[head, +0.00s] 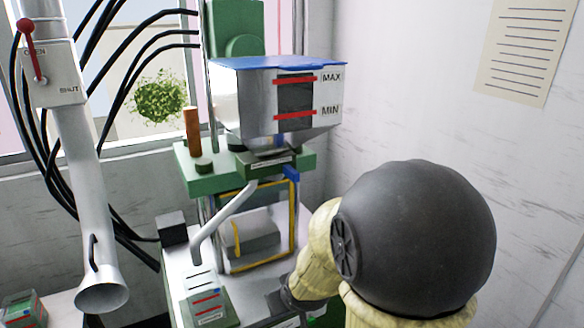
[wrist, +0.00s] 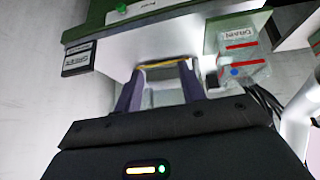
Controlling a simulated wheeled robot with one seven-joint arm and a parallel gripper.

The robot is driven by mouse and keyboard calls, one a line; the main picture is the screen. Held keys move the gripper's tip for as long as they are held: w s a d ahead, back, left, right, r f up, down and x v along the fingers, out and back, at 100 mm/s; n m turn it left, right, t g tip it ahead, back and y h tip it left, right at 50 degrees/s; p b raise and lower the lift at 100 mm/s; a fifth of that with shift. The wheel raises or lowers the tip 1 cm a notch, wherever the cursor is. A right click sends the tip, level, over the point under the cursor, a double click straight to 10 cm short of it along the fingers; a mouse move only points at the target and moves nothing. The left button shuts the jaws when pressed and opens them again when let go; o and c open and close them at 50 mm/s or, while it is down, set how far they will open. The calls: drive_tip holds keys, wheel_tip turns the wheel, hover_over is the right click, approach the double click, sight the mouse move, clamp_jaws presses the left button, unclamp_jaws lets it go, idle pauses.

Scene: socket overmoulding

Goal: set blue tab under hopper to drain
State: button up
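The hopper (head: 255,100) is a grey metal box with a blue lid and a sight window marked MAX and MIN. Under it, a small blue tab (head: 291,173) sticks out at the right end of a dark green labelled block (head: 262,164). The writing on that block is too small to read. My gripper shows in the wrist view (wrist: 160,82) with its two dark fingers apart and nothing between them. In the head view my arm's end is low, below and in front of the tab, with the fingers mostly hidden. I cannot make out the tab for sure in the wrist view.
A yellow-edged guard frame (head: 292,225) and a pale slanted chute (head: 220,222) stand below the hopper. A pipe (head: 75,160) with a red-knobbed lever marked OPEN and SHUT is at left. A wall (head: 400,80) closes off the right. Open air lies between my arm and the hopper.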

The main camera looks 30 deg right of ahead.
drive_tip(key=w+d+r+t+p, duration=0.3)
drive_tip(key=w+d+r+t, duration=0.25)
drive_tip(key=d+r, duration=0.35)
drive_tip(key=t+y+p, duration=0.2)
drive_tip(key=t+p, duration=0.1)
drive_tip(key=t, duration=0.3)
approach(297, 177)
drive_tip(key=s, duration=0.5)
drive_tip(key=shift+r+n+g, duration=0.25)
drive_tip(key=shift+r+n, duration=0.05)
drive_tip(key=shift+r, duration=0.1)
drive_tip(key=w+p, duration=0.3)
drive_tip(key=w, duration=0.2)
drive_tip(key=w+p, duration=0.3)
drive_tip(key=w, duration=0.3)
drive_tip(key=w+p, duration=0.3)
drive_tip(key=w, duration=0.3)
drive_tip(key=shift+w+a, duration=0.2)
drive_tip(key=shift+a, duration=0.1)
drive_tip(key=shift+c, duration=0.4)
